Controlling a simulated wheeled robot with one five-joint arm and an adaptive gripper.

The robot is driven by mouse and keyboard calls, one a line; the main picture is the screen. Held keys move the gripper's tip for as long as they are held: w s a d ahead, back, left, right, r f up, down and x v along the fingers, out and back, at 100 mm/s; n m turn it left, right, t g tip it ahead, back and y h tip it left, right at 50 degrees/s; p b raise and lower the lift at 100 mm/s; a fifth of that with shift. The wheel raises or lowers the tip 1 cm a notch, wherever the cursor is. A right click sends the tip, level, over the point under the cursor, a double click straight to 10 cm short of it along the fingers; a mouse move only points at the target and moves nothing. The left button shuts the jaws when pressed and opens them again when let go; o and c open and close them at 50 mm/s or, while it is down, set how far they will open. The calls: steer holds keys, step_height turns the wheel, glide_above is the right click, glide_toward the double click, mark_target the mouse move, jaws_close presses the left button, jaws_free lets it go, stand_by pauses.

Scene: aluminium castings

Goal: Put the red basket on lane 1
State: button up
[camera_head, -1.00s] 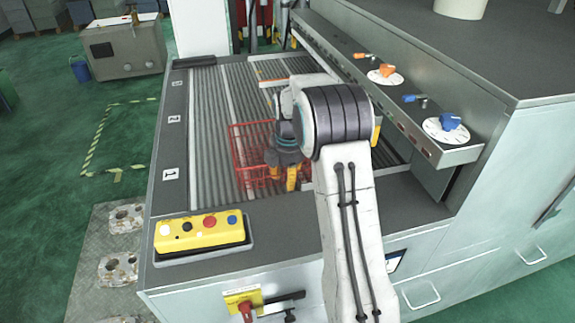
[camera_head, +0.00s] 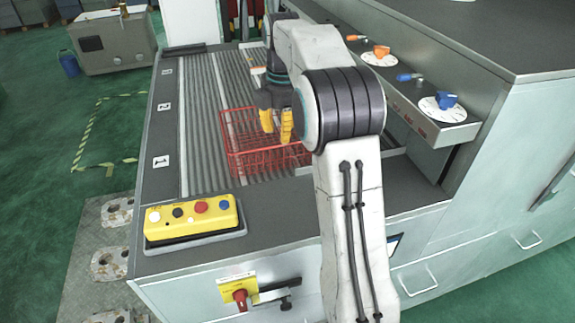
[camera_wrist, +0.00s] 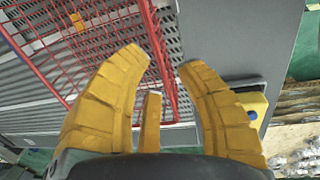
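The red wire basket (camera_head: 262,160) stands upright on the grooved grey surface (camera_head: 200,130), roughly level with the label "1" (camera_head: 161,162) on the left edge. My gripper (camera_head: 277,128) is above the basket, with its yellow fingers over the basket's far part. In the wrist view my gripper (camera_wrist: 166,62) has its fingers spread wide with nothing clasped between them. The basket's red wires (camera_wrist: 100,62) show beyond the left finger, and one rim bar runs behind the gap between the fingers.
A yellow button box (camera_head: 192,218) sits at the near left corner. A shelf with orange and blue knobs (camera_head: 440,115) flanks the surface on the right. The grooved strip left of the basket, by labels "2" (camera_head: 164,106) and "1", is free.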

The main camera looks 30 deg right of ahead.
steer(key=s+a+r+m+t, duration=0.1)
steer(key=s+a+r+m, duration=0.3)
steer(key=s, duration=0.3)
steer(key=s+a+f+m+t, duration=0.1)
steer(key=s+a+f+m, duration=0.2)
steer(key=s, duration=0.7)
steer(key=s+a+f+m+t, duration=0.1)
steer(key=s+a+f+m, duration=0.2)
steer(key=s+m, duration=0.5)
steer(key=s+a, duration=0.1)
steer(key=s, duration=0.2)
steer(key=shift+s+m, duration=0.3)
steer(key=shift+a, duration=0.1)
stand_by(0.8)
